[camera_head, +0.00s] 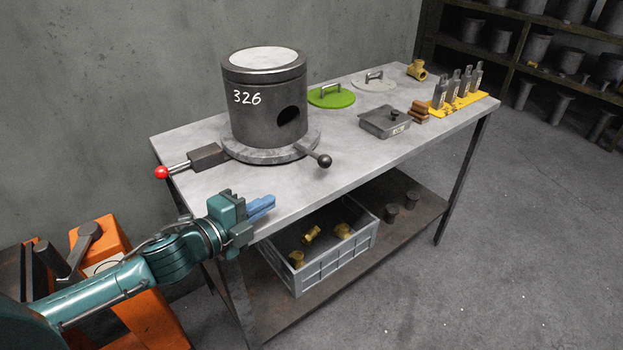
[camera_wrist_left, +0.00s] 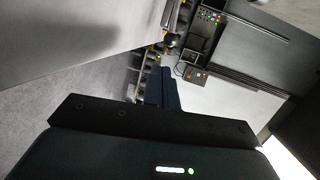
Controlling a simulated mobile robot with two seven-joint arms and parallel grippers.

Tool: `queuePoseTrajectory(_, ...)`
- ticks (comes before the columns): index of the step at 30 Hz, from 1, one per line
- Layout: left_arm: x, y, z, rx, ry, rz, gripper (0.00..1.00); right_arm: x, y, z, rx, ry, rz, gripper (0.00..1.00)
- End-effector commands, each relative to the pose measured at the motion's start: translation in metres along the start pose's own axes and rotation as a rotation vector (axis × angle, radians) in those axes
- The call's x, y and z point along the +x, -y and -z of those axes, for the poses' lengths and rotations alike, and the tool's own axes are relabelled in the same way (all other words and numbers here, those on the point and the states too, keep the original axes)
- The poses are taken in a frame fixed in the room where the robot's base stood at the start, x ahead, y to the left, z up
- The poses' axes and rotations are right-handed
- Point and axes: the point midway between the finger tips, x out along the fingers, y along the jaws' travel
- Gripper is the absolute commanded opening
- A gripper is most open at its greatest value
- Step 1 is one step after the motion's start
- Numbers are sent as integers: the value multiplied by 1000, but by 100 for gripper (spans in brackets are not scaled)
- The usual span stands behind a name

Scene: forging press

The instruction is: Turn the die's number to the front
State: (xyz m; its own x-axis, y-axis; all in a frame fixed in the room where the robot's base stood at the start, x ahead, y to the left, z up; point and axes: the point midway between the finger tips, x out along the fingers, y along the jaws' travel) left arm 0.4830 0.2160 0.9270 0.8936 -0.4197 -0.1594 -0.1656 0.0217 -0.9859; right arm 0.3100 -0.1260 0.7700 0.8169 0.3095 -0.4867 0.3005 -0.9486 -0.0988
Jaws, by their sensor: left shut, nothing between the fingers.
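The die (camera_head: 265,105) is a dark grey cylinder with a lighter top, upright on a round turntable base (camera_head: 250,153) on the table. A black-knobbed handle (camera_head: 316,155) sticks out from the base at the front right. A red-knobbed lever (camera_head: 180,168) with a grey block sits at the left. My left gripper (camera_head: 262,206) is shut and empty, at the table's front left edge, apart from the die and handle. It also shows in the left wrist view (camera_wrist_left: 161,88).
A grey crate (camera_head: 322,265) with brass fittings sits on the lower shelf.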

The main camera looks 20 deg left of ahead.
Motion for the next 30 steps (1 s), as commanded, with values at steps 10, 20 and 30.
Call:
queuePoseTrajectory(10,27,10,-4,55,-3,12,0,-3,0,5,-14,-5,1,0)
queuePoseTrajectory(20,96,10,-4,52,-1,10,0,-5,-2,4,-31,10,-3,0)
queuePoseTrajectory(30,136,19,-3,51,-2,7,0,-8,-1,7,-40,14,-6,0)
